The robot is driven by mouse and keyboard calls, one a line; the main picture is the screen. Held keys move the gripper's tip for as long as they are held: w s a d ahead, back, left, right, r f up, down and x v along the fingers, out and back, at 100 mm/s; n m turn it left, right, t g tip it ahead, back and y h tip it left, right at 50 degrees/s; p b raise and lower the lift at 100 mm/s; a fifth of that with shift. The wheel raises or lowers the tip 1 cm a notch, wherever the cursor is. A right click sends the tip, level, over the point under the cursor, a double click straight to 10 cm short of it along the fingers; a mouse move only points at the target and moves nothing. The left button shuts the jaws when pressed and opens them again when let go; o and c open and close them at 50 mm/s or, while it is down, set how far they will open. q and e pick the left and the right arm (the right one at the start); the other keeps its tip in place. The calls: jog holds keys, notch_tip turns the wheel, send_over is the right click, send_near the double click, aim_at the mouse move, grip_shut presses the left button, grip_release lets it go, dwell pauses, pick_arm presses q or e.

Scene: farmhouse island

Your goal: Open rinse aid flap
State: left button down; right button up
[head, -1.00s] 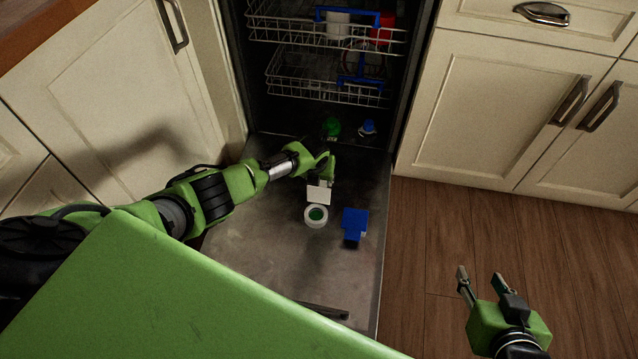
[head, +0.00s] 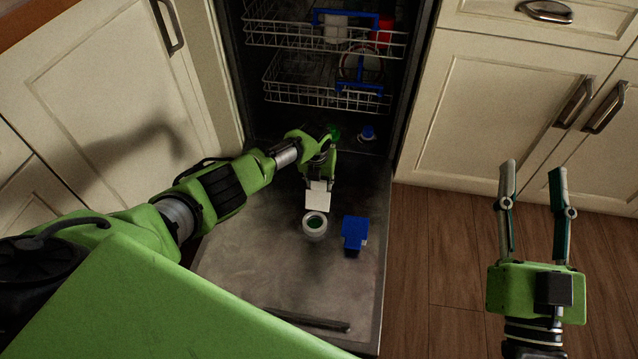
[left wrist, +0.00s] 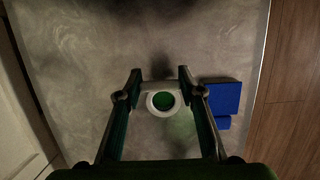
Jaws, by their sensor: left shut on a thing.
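The rinse aid flap (head: 318,198) is a pale, flat plate standing up from the open dishwasher door (head: 255,265). Beside it, nearer to me, is a white ring-shaped opening with a green centre (head: 315,227); it also shows in the left wrist view (left wrist: 162,101). My left gripper (head: 319,183) reaches down over the door and is shut on the flap, one fingertip at each side. In the left wrist view the flap is a thin pale bar between the fingertips (left wrist: 161,80). My right gripper (head: 532,168) is open and empty over the wooden floor.
A blue block-shaped piece (head: 355,233) is on the door right of the ring. Racks with dishes (head: 325,95) are inside the dishwasher. A green item (head: 334,132) and a blue one (head: 367,134) sit near the door's inner edge. Cabinets (head: 500,105) flank it.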

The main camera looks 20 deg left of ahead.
aim_at(318, 201)
pick_arm(q)
jog(key=shift+w+a+r, duration=0.2)
jog(key=shift+w+r, duration=0.05)
jog(key=shift+w, duration=0.05)
jog(key=c, duration=1.4)
grip_release()
jog(key=shift+o, duration=0.2)
jog(key=shift+s+f, duration=0.1)
jog(key=shift+s, duration=0.05)
jog(key=shift+d, duration=0.1)
jog(key=v, duration=1.2)
jog(key=shift+d, duration=0.15)
